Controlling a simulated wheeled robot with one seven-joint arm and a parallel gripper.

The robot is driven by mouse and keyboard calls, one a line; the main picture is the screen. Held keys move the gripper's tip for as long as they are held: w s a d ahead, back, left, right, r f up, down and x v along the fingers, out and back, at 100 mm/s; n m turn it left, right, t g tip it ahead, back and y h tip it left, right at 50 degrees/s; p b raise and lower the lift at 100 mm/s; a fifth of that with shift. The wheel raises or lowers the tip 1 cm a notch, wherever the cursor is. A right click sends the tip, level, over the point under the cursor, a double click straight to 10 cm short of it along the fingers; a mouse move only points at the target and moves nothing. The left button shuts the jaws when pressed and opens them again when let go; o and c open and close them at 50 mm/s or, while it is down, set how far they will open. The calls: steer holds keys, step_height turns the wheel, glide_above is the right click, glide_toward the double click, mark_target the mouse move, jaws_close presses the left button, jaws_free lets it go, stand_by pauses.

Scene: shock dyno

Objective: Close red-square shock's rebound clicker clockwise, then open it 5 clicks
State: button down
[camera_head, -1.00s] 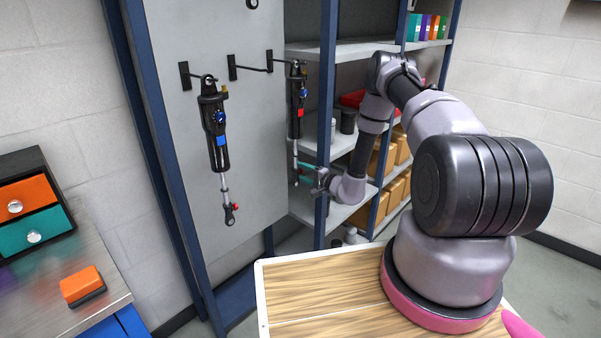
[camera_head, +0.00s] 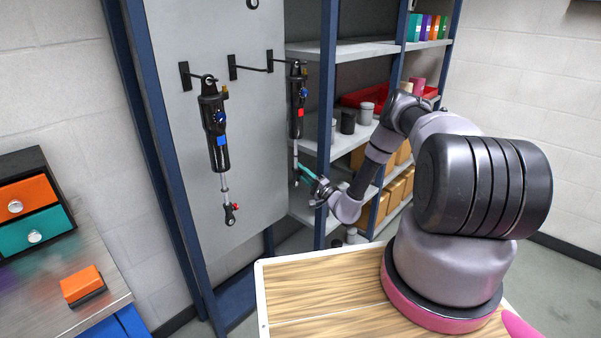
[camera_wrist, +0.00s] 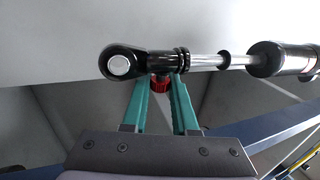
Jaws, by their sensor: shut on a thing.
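The red-square shock (camera_head: 297,104) hangs on the grey panel from a black bracket, upright, with its red square facing out. In the wrist view its silver shaft (camera_wrist: 205,59) and black lower eyelet (camera_wrist: 120,62) lie across the top. The red rebound clicker (camera_wrist: 160,83) sticks out below the eyelet end. My gripper (camera_wrist: 161,85) has its two teal fingers on either side of the clicker and is shut on it. In the head view my gripper (camera_head: 302,172) is at the shock's lower end, reaching in from the right; the clicker is hidden there.
A blue-square shock (camera_head: 216,130) hangs to the left on the same panel (camera_head: 255,190). A blue shelf post (camera_head: 327,120) stands close beside my gripper. Shelves with boxes and cans are behind my arm. A bench with drawers (camera_head: 30,215) is at the left.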

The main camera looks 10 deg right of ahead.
stand_by(0.3)
steer(key=c, duration=0.7)
jaws_free()
steer(key=v, duration=1.1)
steer(key=shift+w+f, duration=0.1)
steer(key=shift+f, duration=0.1)
steer(key=shift+y, duration=0.3)
